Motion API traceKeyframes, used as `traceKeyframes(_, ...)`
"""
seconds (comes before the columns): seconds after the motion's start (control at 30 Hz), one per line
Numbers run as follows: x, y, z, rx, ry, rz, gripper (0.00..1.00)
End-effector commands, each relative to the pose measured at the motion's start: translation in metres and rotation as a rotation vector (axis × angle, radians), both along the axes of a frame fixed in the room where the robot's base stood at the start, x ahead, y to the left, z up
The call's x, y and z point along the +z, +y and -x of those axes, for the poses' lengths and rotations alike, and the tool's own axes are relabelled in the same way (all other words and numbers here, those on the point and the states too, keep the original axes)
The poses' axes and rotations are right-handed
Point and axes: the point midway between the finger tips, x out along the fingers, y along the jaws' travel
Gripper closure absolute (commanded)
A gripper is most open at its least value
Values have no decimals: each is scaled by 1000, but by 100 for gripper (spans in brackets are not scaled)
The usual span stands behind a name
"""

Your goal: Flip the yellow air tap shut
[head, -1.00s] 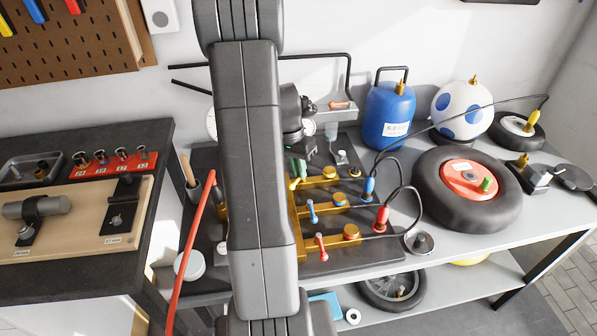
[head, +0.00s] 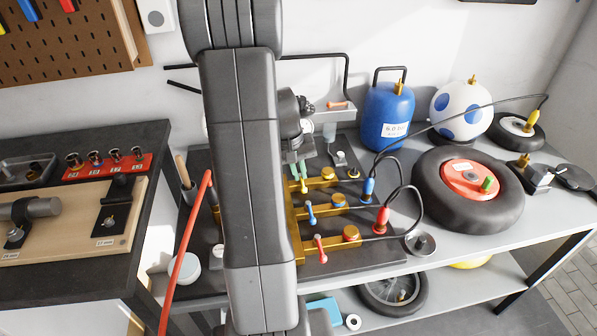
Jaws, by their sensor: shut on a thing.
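The yellow air tap (head: 303,186) is a small lever on the rearmost brass branch of the manifold (head: 296,232). Its lever points toward the front of the bench, much like the blue tap (head: 311,213) and the red tap (head: 320,249) on the nearer branches. My gripper (head: 299,171), with greenish fingertips, comes down over the rear branch and is shut on the yellow tap's lever. My arm hides the left part of the manifold and part of the grip.
Blue and red hose connectors (head: 381,219) stand right of the manifold with black hoses. A blue tank (head: 388,117), a spotted white ball (head: 462,109) and a large tyre (head: 430,190) fill the bench's right side. A red hose (head: 189,240) hangs at the left.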

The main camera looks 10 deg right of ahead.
Motion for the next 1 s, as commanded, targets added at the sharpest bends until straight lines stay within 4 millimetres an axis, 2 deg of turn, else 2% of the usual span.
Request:
traceKeyframes(0.53, 1, 0, 0, 28, -3, 1, 100)
traceKeyframes(0.6, 1, 0, 0, 28, -2, 1, 81)
traceKeyframes(0.67, 1, 0, 0, 28, -2, 0, 69)
traceKeyframes(1.0, 3, 0, 0, 27, -2, 0, 69)
